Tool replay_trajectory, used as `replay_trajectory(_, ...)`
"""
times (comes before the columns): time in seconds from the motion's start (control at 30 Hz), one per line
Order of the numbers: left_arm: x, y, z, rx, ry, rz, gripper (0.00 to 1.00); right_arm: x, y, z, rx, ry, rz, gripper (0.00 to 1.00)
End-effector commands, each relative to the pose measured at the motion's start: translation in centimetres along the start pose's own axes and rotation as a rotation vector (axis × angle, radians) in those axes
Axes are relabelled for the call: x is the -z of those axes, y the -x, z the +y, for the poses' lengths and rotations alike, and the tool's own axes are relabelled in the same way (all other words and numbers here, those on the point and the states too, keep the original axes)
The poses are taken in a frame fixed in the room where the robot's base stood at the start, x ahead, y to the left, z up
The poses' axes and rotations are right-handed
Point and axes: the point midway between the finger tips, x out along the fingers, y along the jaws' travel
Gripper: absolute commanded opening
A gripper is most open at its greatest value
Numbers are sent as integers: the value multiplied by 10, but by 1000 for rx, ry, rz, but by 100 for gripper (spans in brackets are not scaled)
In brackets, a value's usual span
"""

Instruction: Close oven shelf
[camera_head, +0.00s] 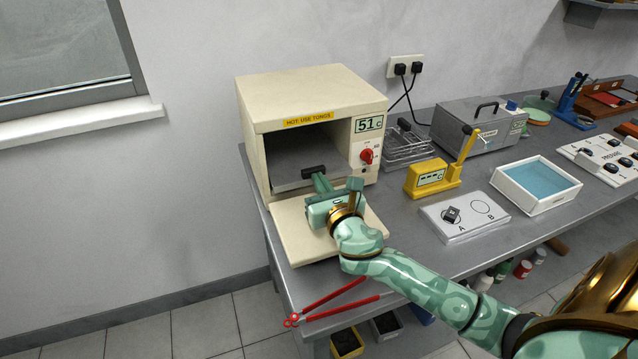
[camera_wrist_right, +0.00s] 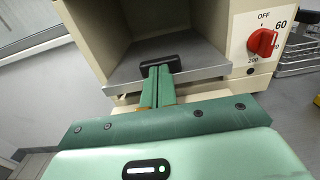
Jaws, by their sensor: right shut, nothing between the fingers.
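The cream oven (camera_head: 305,90) stands at the left end of the bench with its door (camera_head: 290,232) folded down flat in front. A grey metal shelf (camera_head: 287,172) with a black handle (camera_head: 314,172) at its front edge is inside the oven cavity. The handle also shows in the right wrist view (camera_wrist_right: 160,63). My right gripper (camera_head: 321,182) is over the lowered door, pointing into the oven. Its green fingers are shut together, and their tips are at the handle, seemingly touching it. Nothing is between the fingers. My left gripper is not in view.
Red tongs (camera_head: 335,300) lie at the bench's front edge. To the oven's right are a wire rack (camera_head: 405,148), a yellow meter (camera_head: 428,178), a plate marked A and B (camera_head: 464,216) and a white tray with blue inside (camera_head: 502,187). A red knob (camera_head: 366,156) is on the oven front.

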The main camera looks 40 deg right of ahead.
Motion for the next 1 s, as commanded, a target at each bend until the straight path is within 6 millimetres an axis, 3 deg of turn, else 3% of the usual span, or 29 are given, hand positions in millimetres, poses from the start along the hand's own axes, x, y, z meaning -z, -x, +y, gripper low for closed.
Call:
replay_trajectory(0.43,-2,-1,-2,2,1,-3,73,0,-6,0,1,0,0,0)
replay_trajectory(0.7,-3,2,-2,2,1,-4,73,-2,-44,0,1,0,-2,0)
replay_trajectory(1.0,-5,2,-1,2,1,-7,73,-3,-49,-1,3,-2,-5,0)
